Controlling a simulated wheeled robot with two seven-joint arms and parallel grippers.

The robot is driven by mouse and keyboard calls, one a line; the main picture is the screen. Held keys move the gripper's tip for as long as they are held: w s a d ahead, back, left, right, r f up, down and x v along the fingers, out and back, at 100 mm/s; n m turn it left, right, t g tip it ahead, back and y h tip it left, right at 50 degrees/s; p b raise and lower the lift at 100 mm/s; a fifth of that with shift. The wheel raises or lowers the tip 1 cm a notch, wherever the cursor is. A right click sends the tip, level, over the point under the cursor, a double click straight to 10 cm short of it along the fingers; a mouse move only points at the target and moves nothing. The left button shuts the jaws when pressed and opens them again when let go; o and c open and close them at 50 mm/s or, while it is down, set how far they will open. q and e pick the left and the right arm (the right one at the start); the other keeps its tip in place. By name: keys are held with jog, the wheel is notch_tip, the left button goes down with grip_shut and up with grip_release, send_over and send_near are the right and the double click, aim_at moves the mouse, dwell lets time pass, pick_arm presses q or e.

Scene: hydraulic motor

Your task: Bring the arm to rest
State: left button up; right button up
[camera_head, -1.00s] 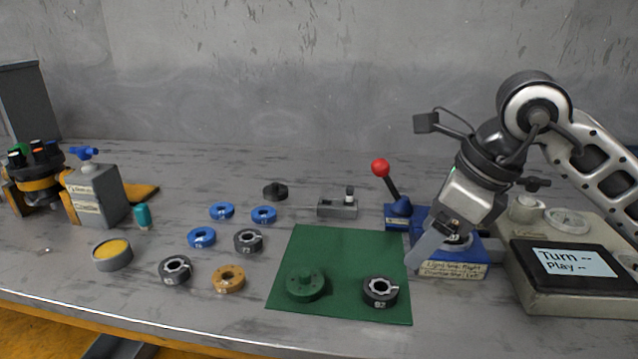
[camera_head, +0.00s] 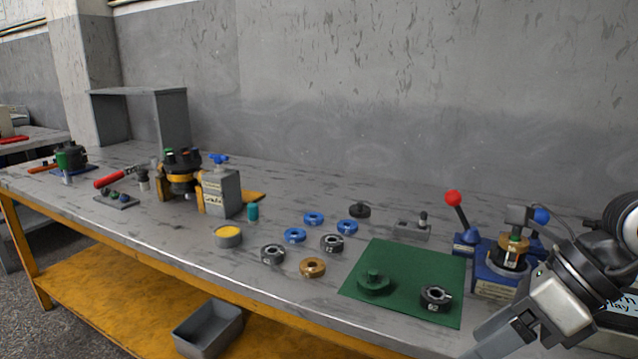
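My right arm comes in from the right edge, and its gripper (camera_head: 490,345) points down and left at the table's front right. Its fingers are seen side-on and run to the bottom of the picture, so I cannot tell whether they are open. No part is visible in it. Behind it stands the blue fixture (camera_head: 500,287) with a brass-coloured part (camera_head: 514,250) seated in it. A lever with a red knob (camera_head: 453,198) rises beside the fixture. My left gripper is not in view.
A green mat (camera_head: 405,268) holds a green flanged part (camera_head: 373,283) and a black ring (camera_head: 436,297). Blue, black and orange rings lie left of it. A yellow-topped tin (camera_head: 228,236) and a grey block (camera_head: 221,192) stand further left. A grey bin (camera_head: 208,328) sits below.

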jog(key=a+r+m+t+y+p, duration=0.1)
jog(key=a+r+m+y+p, duration=0.2)
jog(key=a+y, duration=0.35)
jog(key=a+r+m+t+y, duration=0.1)
jog(key=a+r+m+y, duration=0.2)
jog(key=a+m+y, duration=0.3)
jog(key=w+d+f+m+t+h+p, duration=0.25)
jog(key=f+m+t+h, duration=0.35)
jog(key=m, duration=0.6)
jog(key=w+d+f+m+t+h+p, duration=0.1)
jog(key=w+d+f+m+t+h, duration=0.25)
jog(key=m+t, duration=0.65)
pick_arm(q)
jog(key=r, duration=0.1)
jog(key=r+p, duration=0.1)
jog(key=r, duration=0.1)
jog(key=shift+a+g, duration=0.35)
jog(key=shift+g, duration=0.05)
pick_arm(e)
jog(key=s+a+f+m+g+h, duration=0.1)
jog(key=s+f+m+g+h, duration=0.2)
jog(key=f, duration=0.5)
jog(key=s+f+m+g+h, duration=0.3)
jog(key=s+f+m+g, duration=0.3)
jog(key=s+f+m, duration=0.2)
jog(key=shift+s+a+f+g+h, duration=0.3)
jog(key=shift+s+a+f, duration=0.1)
jog(key=shift+s, duration=0.15)
